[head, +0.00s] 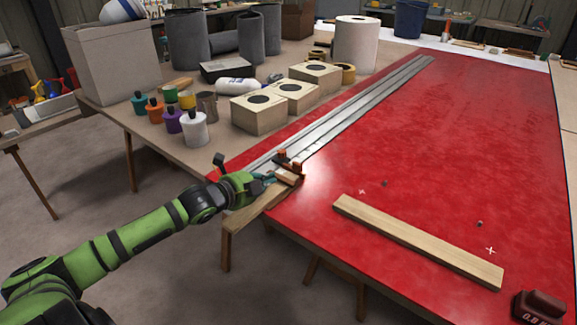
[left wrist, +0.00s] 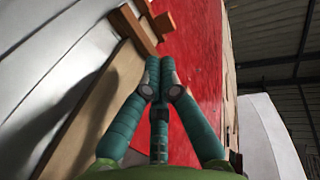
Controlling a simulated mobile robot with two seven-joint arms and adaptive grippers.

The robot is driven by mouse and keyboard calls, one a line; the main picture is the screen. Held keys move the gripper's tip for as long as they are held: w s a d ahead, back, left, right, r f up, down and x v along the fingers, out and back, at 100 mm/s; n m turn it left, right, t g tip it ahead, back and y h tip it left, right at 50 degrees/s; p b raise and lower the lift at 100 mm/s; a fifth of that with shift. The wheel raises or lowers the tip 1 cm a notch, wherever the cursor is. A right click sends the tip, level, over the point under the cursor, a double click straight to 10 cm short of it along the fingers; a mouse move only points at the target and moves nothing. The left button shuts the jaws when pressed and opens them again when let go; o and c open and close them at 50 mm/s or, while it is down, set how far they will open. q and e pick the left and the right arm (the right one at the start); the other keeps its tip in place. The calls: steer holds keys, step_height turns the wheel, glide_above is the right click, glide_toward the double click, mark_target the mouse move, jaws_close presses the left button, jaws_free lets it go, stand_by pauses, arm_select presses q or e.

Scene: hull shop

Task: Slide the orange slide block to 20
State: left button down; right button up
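The orange slide block (head: 288,163) sits at the near end of the long metal rail (head: 345,108) on the red table. In the left wrist view the orange block (left wrist: 143,27) is just beyond my fingertips. My left gripper (head: 266,177) is beside the block at the table's near left corner. Its teal fingers are drawn together in the left wrist view (left wrist: 160,66), with nothing seen between them. I cannot tell whether the fingertips touch the block. No scale marks or number 20 can be read on the rail. My right gripper is out of view.
A wooden plank (head: 415,240) lies on the red table (head: 450,150), with a dark red weight (head: 540,306) at its near right corner. Wooden boxes (head: 260,112) and paint bottles (head: 194,128) stand left of the rail. The rail's upper run looks clear.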

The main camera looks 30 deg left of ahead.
mark_target(296, 169)
arm_select(q)
steer(key=shift+w+d, duration=0.25)
steer(key=shift+w, duration=0.25)
steer(key=b+x, duration=0.1)
steer(key=x, duration=0.6)
steer(key=shift+w+f, duration=0.15)
steer(key=shift+w, duration=0.1)
steer(key=shift+w+f, duration=0.1)
steer(key=shift+w, duration=0.15)
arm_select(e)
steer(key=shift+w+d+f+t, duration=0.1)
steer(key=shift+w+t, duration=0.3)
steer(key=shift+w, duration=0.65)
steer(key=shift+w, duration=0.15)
